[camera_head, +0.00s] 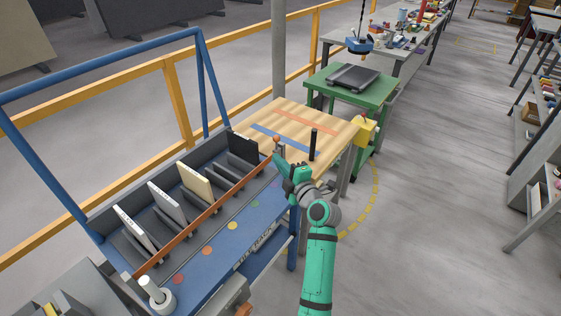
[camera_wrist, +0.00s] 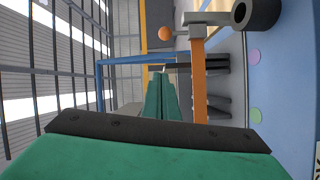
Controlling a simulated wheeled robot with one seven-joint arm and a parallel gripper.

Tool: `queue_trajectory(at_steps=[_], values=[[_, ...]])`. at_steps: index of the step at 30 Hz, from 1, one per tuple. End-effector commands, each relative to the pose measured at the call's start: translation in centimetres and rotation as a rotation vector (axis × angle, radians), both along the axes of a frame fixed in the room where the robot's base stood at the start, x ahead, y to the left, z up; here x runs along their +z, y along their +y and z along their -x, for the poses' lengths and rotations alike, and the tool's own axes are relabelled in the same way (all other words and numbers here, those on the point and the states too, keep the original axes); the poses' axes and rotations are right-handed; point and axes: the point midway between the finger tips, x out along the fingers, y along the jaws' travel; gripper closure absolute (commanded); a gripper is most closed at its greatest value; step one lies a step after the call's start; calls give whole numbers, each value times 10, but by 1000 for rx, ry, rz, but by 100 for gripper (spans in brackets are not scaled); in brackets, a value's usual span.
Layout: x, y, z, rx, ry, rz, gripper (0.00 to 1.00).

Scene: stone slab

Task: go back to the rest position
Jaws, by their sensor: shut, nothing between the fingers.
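My green gripper (camera_head: 279,162) is at the right end of the blue rack, close to the wooden table's near edge. Its fingers are shut and empty. In the wrist view the closed green fingers (camera_wrist: 158,78) point away from the camera, beside the orange rail (camera_wrist: 198,75). My arm reaches up from the lower middle of the head view, bent at the wrist. The gripper seems apart from the rail, though the gap is hard to judge.
The blue rack (camera_head: 250,222) holds upright slabs: white (camera_head: 133,226), pale grey (camera_head: 167,203), cream (camera_head: 195,184) and black (camera_head: 242,147). An orange ball (camera_head: 276,139) tops the rail's end. A black cylinder (camera_head: 312,144) stands on the wooden table (camera_head: 336,130).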

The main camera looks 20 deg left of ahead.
Motion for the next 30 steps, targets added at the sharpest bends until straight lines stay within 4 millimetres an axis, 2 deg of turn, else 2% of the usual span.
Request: queue_trajectory(at_steps=[8, 11, 14, 21, 26, 30], values=[[-7, -5, 6, -10, 17, -11, 100], [-26, -10, 16, -46, 65, -48, 100], [-56, -18, 34, -107, 141, -112, 100], [-128, -49, 93, -286, 330, -298, 100], [-166, -71, 140, -403, 429, -418, 100], [-192, -89, 185, -498, 499, -523, 100]])
